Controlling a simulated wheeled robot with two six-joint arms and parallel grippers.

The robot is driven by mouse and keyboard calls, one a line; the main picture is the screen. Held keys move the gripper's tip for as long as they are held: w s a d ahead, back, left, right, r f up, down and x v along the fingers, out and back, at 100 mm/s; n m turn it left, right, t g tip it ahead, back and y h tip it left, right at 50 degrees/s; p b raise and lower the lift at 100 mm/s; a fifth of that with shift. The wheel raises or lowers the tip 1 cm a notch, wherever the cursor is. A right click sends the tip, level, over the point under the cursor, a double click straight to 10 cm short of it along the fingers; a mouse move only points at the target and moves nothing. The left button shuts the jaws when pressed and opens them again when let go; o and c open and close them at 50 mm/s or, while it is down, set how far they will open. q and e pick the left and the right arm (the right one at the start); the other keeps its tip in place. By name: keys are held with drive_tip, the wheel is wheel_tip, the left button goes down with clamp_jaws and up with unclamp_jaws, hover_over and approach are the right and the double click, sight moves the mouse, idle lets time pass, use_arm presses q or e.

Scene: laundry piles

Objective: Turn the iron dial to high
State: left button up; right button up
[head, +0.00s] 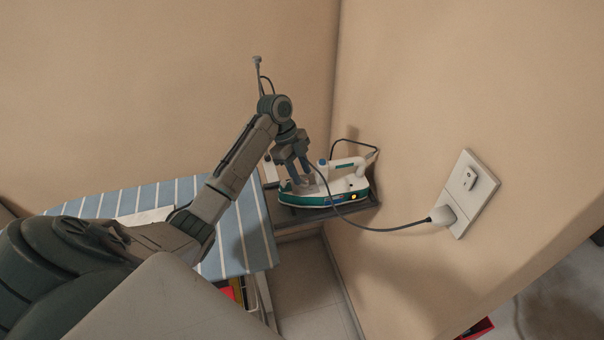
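A white and teal iron (346,188) rests on a dark tray (362,211) in the corner, in the head view. An orange light shows on its side, and a blue button sits near the front of its handle. My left gripper (299,178) points down over the front part of the iron. Its two fingers reach a grey round part on top, which looks like the dial. The fingers cover part of it, so its setting cannot be read. I cannot tell whether they grip it. My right gripper is not in view.
A dark cord runs from near the iron to a plug in the wall socket (465,194), crossing in front of the iron. Walls close in behind and to the right. A blue striped ironing board (245,232) lies beneath my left arm.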

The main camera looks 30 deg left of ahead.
use_arm(q)
drive_tip(key=shift+s+d+f, duration=0.1)
drive_tip(key=shift+d+f, duration=0.15)
drive_tip(key=shift+f, duration=0.05)
drive_tip(key=shift+d+f, duration=0.1)
drive_tip(key=shift+f, duration=0.05)
drive_tip(key=shift+s+f, duration=0.1)
drive_tip(key=shift+f, duration=0.1)
drive_tip(key=c, duration=0.7)
drive_tip(key=shift+w+m+b, duration=0.2)
drive_tip(key=shift+m+b, duration=0.1)
drive_tip(key=shift+m, duration=0.5)
drive_tip(key=shift+m+g, duration=0.5)
drive_tip(key=shift+m, duration=0.2)
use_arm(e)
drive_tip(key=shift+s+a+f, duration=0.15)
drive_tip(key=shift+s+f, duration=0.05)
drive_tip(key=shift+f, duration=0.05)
